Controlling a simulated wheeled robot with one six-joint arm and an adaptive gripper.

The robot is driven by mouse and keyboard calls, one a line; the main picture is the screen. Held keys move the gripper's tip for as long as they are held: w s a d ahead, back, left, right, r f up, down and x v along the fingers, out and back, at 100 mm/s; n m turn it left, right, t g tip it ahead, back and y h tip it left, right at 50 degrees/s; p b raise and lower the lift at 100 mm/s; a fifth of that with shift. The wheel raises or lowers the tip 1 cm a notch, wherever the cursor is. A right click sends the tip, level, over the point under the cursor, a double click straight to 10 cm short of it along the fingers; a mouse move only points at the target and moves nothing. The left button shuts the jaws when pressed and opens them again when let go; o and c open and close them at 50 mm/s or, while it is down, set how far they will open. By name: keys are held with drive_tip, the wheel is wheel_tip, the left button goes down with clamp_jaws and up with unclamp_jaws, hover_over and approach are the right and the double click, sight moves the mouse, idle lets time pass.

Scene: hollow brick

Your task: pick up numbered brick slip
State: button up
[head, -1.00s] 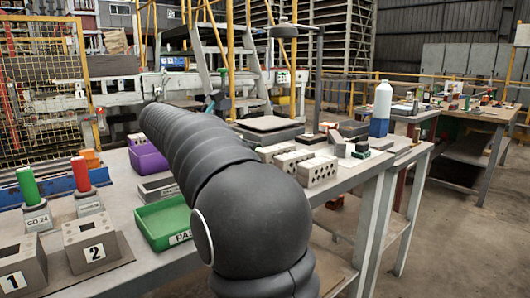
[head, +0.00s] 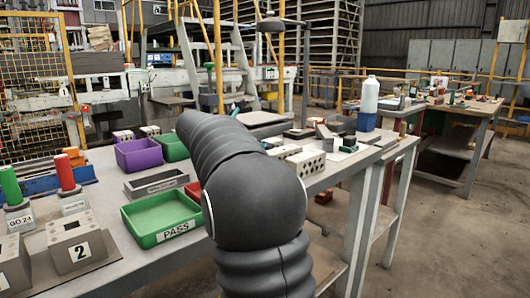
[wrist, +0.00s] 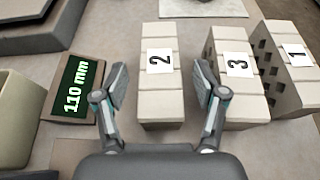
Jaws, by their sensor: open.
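In the wrist view, three pale brick pieces with number labels lie on the bench. The number 2 piece (wrist: 161,97) is in the middle, number 3 (wrist: 239,97) is right of it, and number 1 (wrist: 294,75) is at the far right. Numbers 3 and 1 show holes in their sides. My gripper (wrist: 162,86) is open, with one finger on each side of number 2. Its right finger is in the gap between 2 and 3. I cannot tell whether the fingers touch anything. In the head view my arm hides the gripper; a holed brick (head: 307,164) shows beside the arm.
A display reading 110 mm (wrist: 75,88) lies left of my gripper, beside a beige container (wrist: 14,120). In the head view a green PASS tray (head: 136,239), a purple bin (head: 139,155) and a block marked 2 (head: 78,247) stand left of my arm.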

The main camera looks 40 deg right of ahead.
drive_tip(key=shift+x, duration=1.2)
drive_tip(key=c, duration=1.3)
clamp_jaws()
drive_tip(key=shift+r, duration=0.15)
